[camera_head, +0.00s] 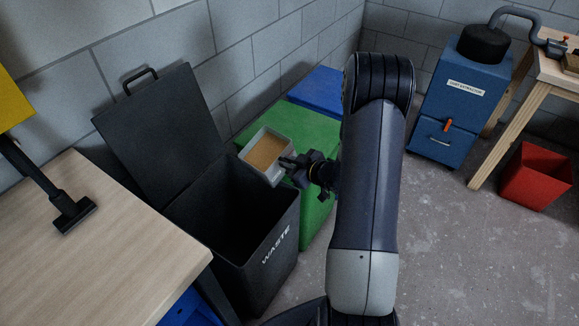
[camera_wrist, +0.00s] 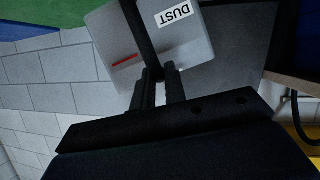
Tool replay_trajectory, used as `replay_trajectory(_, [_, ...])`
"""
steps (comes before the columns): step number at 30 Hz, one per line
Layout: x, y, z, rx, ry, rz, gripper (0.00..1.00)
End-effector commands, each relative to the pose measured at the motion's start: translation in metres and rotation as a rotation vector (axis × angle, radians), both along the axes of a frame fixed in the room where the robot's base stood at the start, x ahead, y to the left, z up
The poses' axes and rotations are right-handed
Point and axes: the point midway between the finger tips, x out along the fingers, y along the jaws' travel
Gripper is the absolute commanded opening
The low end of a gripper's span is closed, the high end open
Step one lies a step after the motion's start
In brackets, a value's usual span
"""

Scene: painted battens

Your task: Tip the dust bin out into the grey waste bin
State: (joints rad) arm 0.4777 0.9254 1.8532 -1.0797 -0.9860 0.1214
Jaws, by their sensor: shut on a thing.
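The dust bin (camera_head: 277,171) is a small light grey box with brown dust inside. My gripper (camera_head: 289,165) is shut on its dark handle and holds it in the air. In the wrist view the dust bin (camera_wrist: 195,50) shows a DUST label and a red line, and my gripper's fingers (camera_wrist: 160,82) close on the handle. The dust bin looks roughly upright, with the dust still in it. The grey waste bin (camera_head: 268,277), marked WASTE, stands open below and to the left, its lid (camera_head: 155,130) tipped back. In the head view the dust bin overlaps its far right edge.
A green bin (camera_head: 315,130) and a blue bin (camera_head: 322,88) stand beyond the waste bin. A wooden table (camera_head: 110,240) stands close on the left. A blue dust extractor (camera_head: 455,105), a workbench (camera_head: 515,110) and a red bin (camera_head: 535,178) are at the right.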

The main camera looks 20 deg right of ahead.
Motion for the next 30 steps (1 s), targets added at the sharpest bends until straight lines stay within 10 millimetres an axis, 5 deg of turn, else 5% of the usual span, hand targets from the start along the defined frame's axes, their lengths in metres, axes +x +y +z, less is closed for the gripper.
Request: replay_trajectory(30, [-0.006,0.013,0.0,-0.336,-0.186,0.0,0.0])
